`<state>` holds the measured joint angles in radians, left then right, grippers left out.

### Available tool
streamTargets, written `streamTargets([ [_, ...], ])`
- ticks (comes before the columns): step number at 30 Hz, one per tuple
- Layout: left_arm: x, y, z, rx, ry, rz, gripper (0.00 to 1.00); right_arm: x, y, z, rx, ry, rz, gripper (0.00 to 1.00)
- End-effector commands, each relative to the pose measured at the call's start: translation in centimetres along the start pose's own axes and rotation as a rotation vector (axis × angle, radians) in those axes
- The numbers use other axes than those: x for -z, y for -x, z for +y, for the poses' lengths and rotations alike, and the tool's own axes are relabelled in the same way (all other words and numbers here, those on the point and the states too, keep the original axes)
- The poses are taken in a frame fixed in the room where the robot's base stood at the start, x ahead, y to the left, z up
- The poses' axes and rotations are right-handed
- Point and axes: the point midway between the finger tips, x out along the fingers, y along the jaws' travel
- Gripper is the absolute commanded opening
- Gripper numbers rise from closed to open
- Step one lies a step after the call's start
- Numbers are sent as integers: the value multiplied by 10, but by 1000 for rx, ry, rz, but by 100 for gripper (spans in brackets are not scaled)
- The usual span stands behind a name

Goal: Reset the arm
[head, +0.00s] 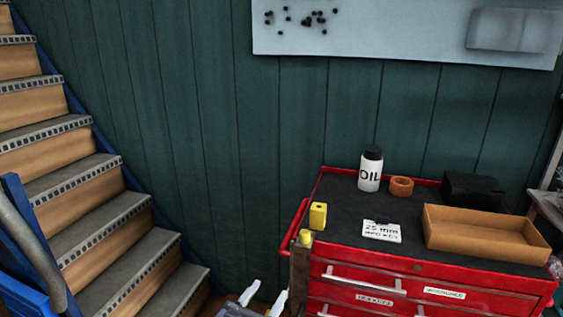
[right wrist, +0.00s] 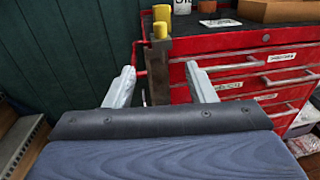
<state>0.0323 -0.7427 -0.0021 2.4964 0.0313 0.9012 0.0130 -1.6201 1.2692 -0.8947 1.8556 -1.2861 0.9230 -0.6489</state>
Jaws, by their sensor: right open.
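My right gripper (head: 264,298) is at the bottom edge of the head view, in front of the red tool cabinet's left end. Its two pale fingers are spread apart, with nothing seen held between them. In the right wrist view the gripper (right wrist: 161,82) points toward the cabinet's left side. A brown upright post (head: 300,270) with a yellow top stands beyond the fingers, and the post (right wrist: 156,70) shows in the gap between them in the wrist view. I cannot tell how near it is. My left gripper is in neither view.
The red cabinet (head: 430,282) carries a yellow block (head: 318,215), an oil bottle (head: 370,170), an orange ring (head: 401,186), a white label card (head: 381,232), an open brown box (head: 485,238) and a black box (head: 472,189). Stairs (head: 85,220) rise at left. A green wall (head: 200,120) stands behind.

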Motion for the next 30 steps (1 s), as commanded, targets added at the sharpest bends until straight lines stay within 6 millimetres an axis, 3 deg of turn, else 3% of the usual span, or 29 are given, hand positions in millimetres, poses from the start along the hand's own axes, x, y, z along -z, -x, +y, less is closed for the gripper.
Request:
streamTargets([
  [14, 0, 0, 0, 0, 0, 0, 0, 29, -29, -61, 206, -200, 238, 50],
  [23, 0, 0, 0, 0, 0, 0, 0, 63, -37, -139, 519, -515, 529, 50],
  [30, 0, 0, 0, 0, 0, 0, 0, 80, -8, -219, 971, -1017, 835, 50],
])
